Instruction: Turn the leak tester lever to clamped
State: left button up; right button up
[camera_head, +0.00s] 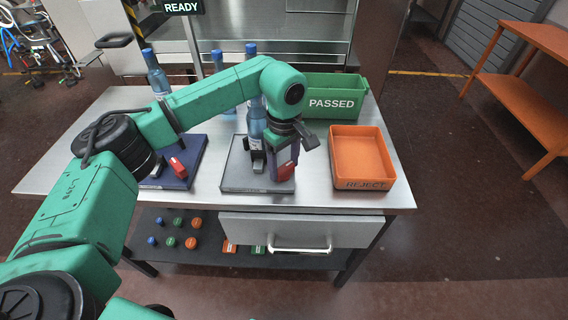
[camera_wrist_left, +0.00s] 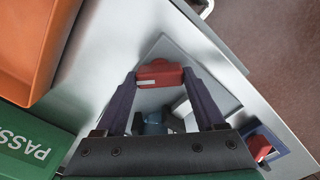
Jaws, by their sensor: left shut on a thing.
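A fixture with a grey base (camera_head: 240,178) stands on the steel table with a blue bottle (camera_head: 256,122) upright in it. Its red lever handle (camera_wrist_left: 160,68) lies between the fingertips of my left gripper (camera_head: 285,171). The left gripper is shut on this handle, low over the right side of the grey base. In the head view, my gripper hides most of the lever. A second fixture with a dark blue base (camera_head: 186,182) and a red lever (camera_head: 177,167) stands to the left. No lever labels are readable. My right gripper is not in view.
An orange REJECT bin (camera_head: 362,184) stands right of the grey fixture, with a green PASSED bin (camera_head: 346,105) behind it. Other blue bottles (camera_head: 156,73) stand at the back. A drawer (camera_head: 295,231) is under the table. A READY sign (camera_head: 181,7) shows at the top.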

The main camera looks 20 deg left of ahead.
aim_at(285, 167)
pick_arm(q)
jog(key=o, duration=1.3)
jog(key=shift+d, duration=0.1)
jog(key=shift+o, duration=0.2)
notch_tip(285, 167, up, 15)
jog(key=b, duration=0.1)
jog(key=shift+f, duration=0.2)
